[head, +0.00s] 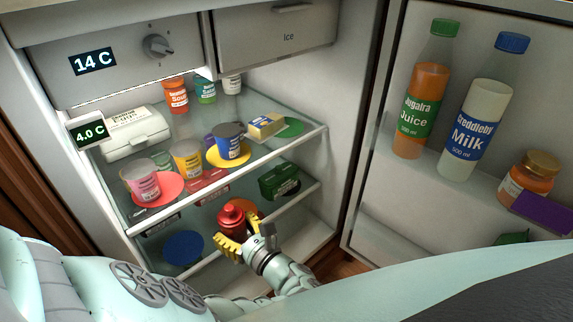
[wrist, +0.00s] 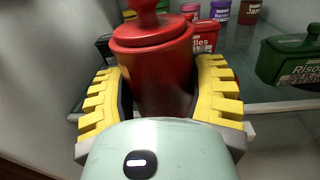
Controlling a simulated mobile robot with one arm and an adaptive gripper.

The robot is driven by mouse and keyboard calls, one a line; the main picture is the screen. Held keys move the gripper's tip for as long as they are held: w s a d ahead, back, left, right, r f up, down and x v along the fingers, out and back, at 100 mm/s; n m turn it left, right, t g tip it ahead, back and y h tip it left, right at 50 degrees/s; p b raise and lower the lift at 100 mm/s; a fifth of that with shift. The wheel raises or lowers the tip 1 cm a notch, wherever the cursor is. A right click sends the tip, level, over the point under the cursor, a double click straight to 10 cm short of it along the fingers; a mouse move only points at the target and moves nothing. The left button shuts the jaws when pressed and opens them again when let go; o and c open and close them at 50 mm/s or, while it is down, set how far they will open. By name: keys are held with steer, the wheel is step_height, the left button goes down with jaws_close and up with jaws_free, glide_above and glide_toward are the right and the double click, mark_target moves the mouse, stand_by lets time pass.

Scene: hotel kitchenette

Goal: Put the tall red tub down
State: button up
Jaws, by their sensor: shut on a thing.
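The tall red tub (head: 231,219) has a red lid with a knob and stands upright between my fingers, in front of the fridge's lower shelf. It fills the middle of the wrist view (wrist: 152,65). My gripper (head: 236,245) has yellow ribbed fingers and is shut on the tub's sides; it also shows in the wrist view (wrist: 155,85). My fingers hide the tub's lower part, and its underside is hidden. I cannot tell whether it touches a surface. A blue disc (head: 183,247) lies to its left, and an orange disc (head: 246,207) shows partly behind it.
A green box (head: 279,182) sits right of the tub on the lower shelf; it also shows in the wrist view (wrist: 288,60). The glass shelf above holds several cups, an egg carton (head: 136,131) and coloured discs. The open door (head: 400,210) with bottles stands at right.

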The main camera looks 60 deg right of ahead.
steer(key=w, duration=0.3)
steer(key=w+d+b, duration=0.1)
steer(key=w, duration=0.2)
steer(key=w+b, duration=0.1)
steer(key=w, duration=0.2)
steer(key=shift+d, duration=0.25)
steer(key=w+b, duration=0.1)
steer(key=w+f+b, duration=0.1)
steer(key=w, duration=0.1)
steer(key=w+b, duration=0.1)
steer(key=shift+w+d+f, duration=0.2)
steer(key=shift+w+d, duration=0.15)
steer(key=shift+d, duration=0.05)
steer(key=shift+s+f, duration=0.1)
steer(key=shift+s, duration=0.3)
steer(key=o, duration=1.3)
steer(key=shift+w, duration=0.1)
steer(key=s+p, duration=0.1)
steer(key=s, duration=0.3)
steer(key=s+a+p, duration=0.1)
steer(key=s, duration=0.3)
steer(key=s+a+p, duration=0.1)
steer(key=s+p, duration=0.1)
steer(key=s, duration=0.2)
